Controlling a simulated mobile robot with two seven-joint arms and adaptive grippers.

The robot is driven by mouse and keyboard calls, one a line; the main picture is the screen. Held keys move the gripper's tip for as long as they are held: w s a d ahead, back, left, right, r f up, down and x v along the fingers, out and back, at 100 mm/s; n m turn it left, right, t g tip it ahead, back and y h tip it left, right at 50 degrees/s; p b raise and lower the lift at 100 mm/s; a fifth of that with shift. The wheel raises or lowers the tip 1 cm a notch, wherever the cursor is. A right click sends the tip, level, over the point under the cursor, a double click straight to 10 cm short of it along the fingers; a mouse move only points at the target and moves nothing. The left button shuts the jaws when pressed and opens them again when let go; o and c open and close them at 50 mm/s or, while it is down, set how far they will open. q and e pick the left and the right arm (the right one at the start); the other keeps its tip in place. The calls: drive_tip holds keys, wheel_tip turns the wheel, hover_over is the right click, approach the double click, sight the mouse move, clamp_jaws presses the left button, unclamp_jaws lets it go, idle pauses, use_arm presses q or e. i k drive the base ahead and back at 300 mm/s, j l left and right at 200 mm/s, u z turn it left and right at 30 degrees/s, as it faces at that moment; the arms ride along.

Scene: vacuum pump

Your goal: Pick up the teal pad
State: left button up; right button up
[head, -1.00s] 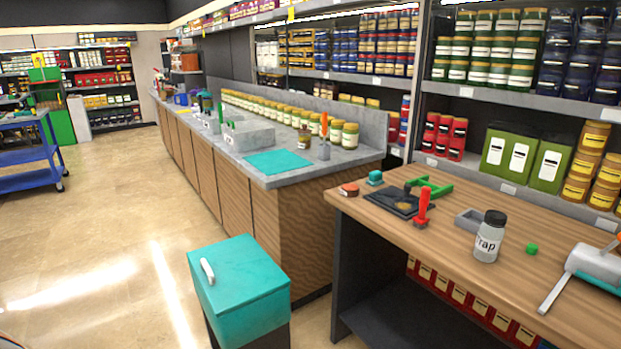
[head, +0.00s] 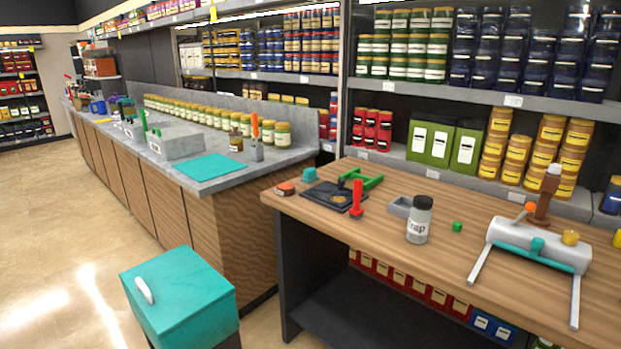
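A small teal block (head: 310,174) stands near the back left corner of the wooden workbench (head: 385,222), between a red-brown round piece (head: 285,188) and a black plate (head: 333,196). A flat teal sheet (head: 210,167) lies on the grey counter further left. I cannot tell from the view which of these two is the teal pad. Neither of my grippers shows in the head view.
A teal-lidded bin (head: 180,290) stands on the floor before the counter. The bench also holds a red-handled tool (head: 357,199), a green frame (head: 362,179), a labelled jar (head: 419,220) and a white cylindrical device (head: 538,246). Open floor lies at left.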

sight(309, 176)
drive_tip(key=j+z, duration=0.1)
drive_tip(key=z, duration=0.3)
drive_tip(key=i+j+z, duration=0.1)
drive_tip(key=z, duration=0.35)
drive_tip(key=j+z, duration=0.15)
drive_tip(key=z, duration=0.25)
drive_tip(key=i+j, duration=0.1)
drive_tip(key=j, duration=0.55)
drive_tip(key=i+j, duration=0.15)
drive_tip(key=j, duration=0.15)
